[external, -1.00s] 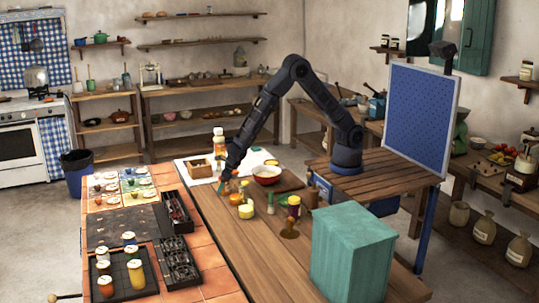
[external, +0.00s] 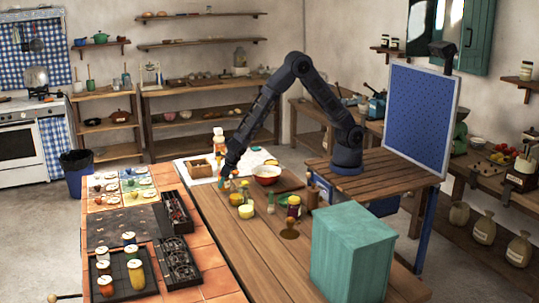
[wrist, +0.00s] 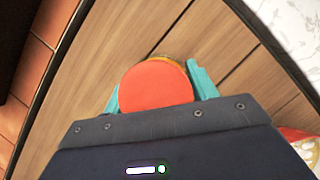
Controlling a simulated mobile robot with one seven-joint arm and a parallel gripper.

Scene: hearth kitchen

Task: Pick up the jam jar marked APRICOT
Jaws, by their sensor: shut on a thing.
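My gripper (wrist: 158,78) is shut on a jar with a round orange-red lid (wrist: 155,92), seen from above between the teal fingers in the wrist view. The lid hides most of the jar, and no label can be read, so I cannot tell whether it is marked APRICOT. In the external view my gripper (external: 224,179) is low over the left part of the wooden table, and the jar in it is too small to make out. I cannot tell whether the jar touches the table.
A yellow jar (external: 246,211), a red-rimmed bowl (external: 266,172) and a white-capped bottle (external: 218,142) stand around my gripper. On the tiled counter at left, a dark tray (external: 148,282) holds several jars. A teal box (external: 352,262) stands at front right.

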